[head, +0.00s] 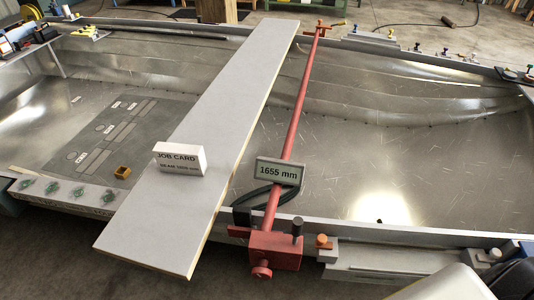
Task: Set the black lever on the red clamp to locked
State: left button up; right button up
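The red clamp (298,125) is a long bar lying across the hull from the far edge to the near edge. Its red block (275,247) with a round screw knob (262,271) sits at the near edge. A short dark upright peg (297,228) stands at the block's right side. A dark looped piece (243,214) lies beside the bar, partly behind the display; I cannot tell which dark part is the black lever, nor its setting. A grey display (279,172) on the bar reads 1655 mm.
A grey plank (205,130) spans the hull left of the clamp and bears a white job card block (180,158). An orange-capped fitting (323,242) sits right of the clamp block. The hull's right floor is clear.

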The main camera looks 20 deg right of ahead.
aim_at(298, 222)
jog(key=z, duration=0.9)
